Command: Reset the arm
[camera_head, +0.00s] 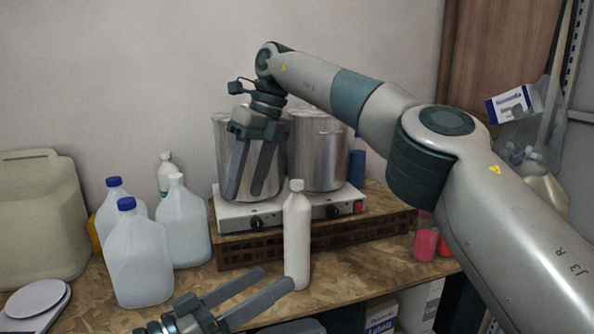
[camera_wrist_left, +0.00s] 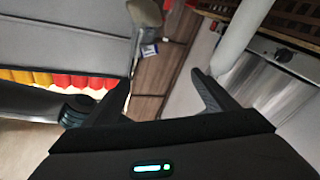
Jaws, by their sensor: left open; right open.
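My right arm reaches in from the right in the head view. My right gripper (camera_head: 252,175) hangs fingers down in front of the left metal pot, open and with nothing between its fingers. My left gripper (camera_head: 262,292) is low at the front edge of the table, open and empty, its fingers pointing right. A white bottle (camera_head: 297,235) stands upright just beyond the left fingertips. In the left wrist view the left gripper (camera_wrist_left: 158,95) is spread, and a pale bottle (camera_wrist_left: 240,40) shows beside its right finger.
Two metal pots (camera_head: 318,150) stand on a white hot plate (camera_head: 345,207) over a dark crate (camera_head: 375,232). Several jugs, one blue-capped (camera_head: 138,260), stand at left beside a large beige canister (camera_head: 40,220). A scale (camera_head: 35,302) is at front left. A pink-filled container (camera_head: 426,240) is at right.

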